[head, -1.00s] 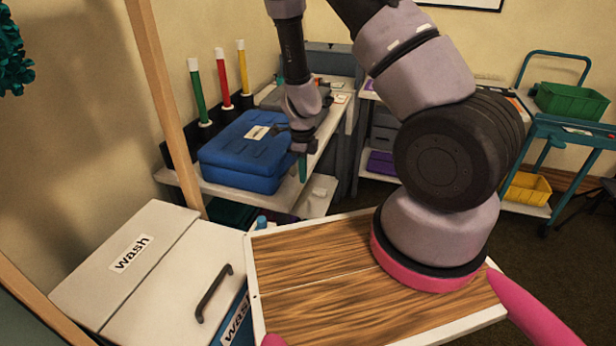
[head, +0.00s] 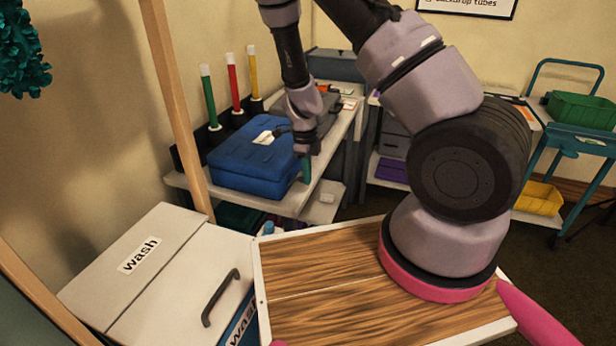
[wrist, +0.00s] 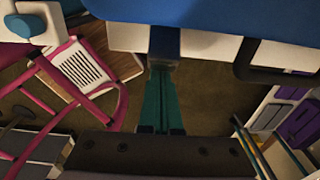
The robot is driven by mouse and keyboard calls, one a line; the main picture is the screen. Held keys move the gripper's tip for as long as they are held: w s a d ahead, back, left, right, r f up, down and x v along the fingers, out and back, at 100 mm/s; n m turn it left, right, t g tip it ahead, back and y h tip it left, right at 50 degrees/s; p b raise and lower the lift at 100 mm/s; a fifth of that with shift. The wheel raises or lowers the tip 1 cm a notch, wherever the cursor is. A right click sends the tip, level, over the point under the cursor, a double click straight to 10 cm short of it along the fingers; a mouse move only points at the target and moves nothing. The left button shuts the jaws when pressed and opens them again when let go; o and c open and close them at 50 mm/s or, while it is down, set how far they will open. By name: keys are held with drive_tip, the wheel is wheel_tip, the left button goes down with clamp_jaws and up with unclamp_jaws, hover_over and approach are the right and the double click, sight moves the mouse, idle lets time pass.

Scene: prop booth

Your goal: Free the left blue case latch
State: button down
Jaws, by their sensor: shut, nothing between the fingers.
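The blue case (head: 235,160) lies shut on the white shelf unit at the back left. Its blue edge (wrist: 225,15) also fills the top of the wrist view. A dark blue latch (wrist: 165,43) hangs at that edge, straight ahead of my fingertips. My gripper (head: 306,180) is at the case's front side, its teal fingers pointing down in the head view. In the wrist view my gripper (wrist: 161,72) is shut and empty, its tips at the latch's lower end. I cannot tell whether they touch it. A dark handle-like part (wrist: 275,62) is right of the latch.
Green, red and yellow tubes (head: 232,82) stand behind the case. A white wash bin (head: 150,265) is at the lower left, beside a wooden post (head: 175,100). A teal cart (head: 570,135) with bins is at the right.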

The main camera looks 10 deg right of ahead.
sight(299, 174)
drive_tip(key=shift+w+a+r+h, duration=0.1)
drive_tip(key=shift+a+r+h, duration=0.1)
drive_tip(key=shift+h, duration=0.1)
drive_tip(key=shift+w+a+r+g+h, duration=0.35)
drive_tip(key=shift+a+r+g+h, duration=0.15)
drive_tip(key=shift+g+h, duration=0.45)
drive_tip(key=shift+w+a+r+g+h, duration=0.4)
drive_tip(key=shift+g+h, duration=0.25)
drive_tip(key=shift+h, duration=0.5)
drive_tip(key=shift+s, duration=0.1)
drive_tip(key=shift+r, duration=0.2)
drive_tip(key=shift+r, duration=0.65)
drive_tip(key=shift+d, duration=0.1)
